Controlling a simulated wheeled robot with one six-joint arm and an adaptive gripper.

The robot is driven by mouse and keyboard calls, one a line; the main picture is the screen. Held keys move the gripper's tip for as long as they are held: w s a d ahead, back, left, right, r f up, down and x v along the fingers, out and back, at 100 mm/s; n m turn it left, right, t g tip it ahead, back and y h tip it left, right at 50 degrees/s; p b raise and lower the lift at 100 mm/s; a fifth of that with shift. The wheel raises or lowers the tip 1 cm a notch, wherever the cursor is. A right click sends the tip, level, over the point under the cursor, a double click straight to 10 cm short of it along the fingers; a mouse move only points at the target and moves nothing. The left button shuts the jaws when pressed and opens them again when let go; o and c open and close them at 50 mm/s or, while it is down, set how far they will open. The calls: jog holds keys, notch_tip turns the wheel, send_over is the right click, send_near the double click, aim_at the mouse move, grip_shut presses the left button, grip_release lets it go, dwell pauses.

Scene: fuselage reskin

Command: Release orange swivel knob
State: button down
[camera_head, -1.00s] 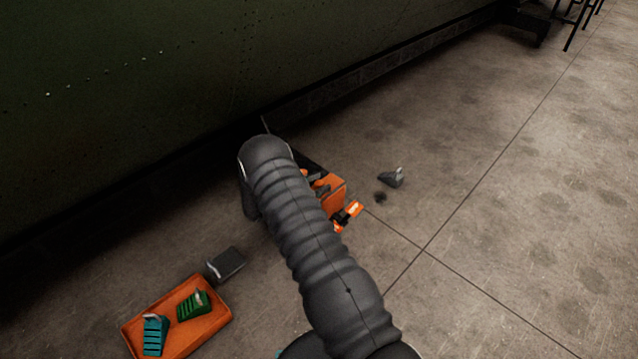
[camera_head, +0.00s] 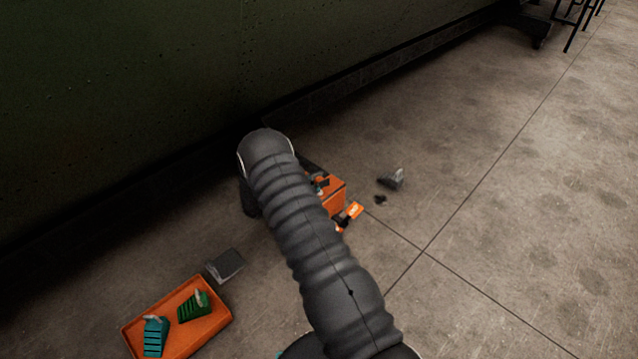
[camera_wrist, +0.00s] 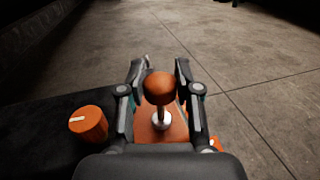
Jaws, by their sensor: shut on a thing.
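In the wrist view, an orange ball-shaped knob (camera_wrist: 160,87) stands on a short silver stem over an orange surface. The fingers of my gripper (camera_wrist: 160,72) are on either side of it, shut on this knob, though small gaps seem to show beside the ball. A second orange knob (camera_wrist: 88,123), a cylinder with a white line on top, stands to the left on a dark surface, apart from the fingers. In the head view, my arm hides the gripper and most of the orange unit (camera_head: 333,195) beside it.
An orange tray (camera_head: 214,326) holds a teal and a green block at lower left. A grey box (camera_head: 225,265) lies near it. A small grey part (camera_head: 392,179) lies on the floor at right. The dark riveted fuselage wall (camera_head: 120,90) is behind.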

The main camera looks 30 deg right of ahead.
jog(key=shift+r, duration=0.3)
jog(key=c, duration=0.8)
grip_release()
jog(key=shift+a, duration=0.2)
jog(key=a, duration=0.7)
jog(key=s+a, duration=0.1)
jog(key=a, duration=0.3)
jog(key=shift+a, duration=0.3)
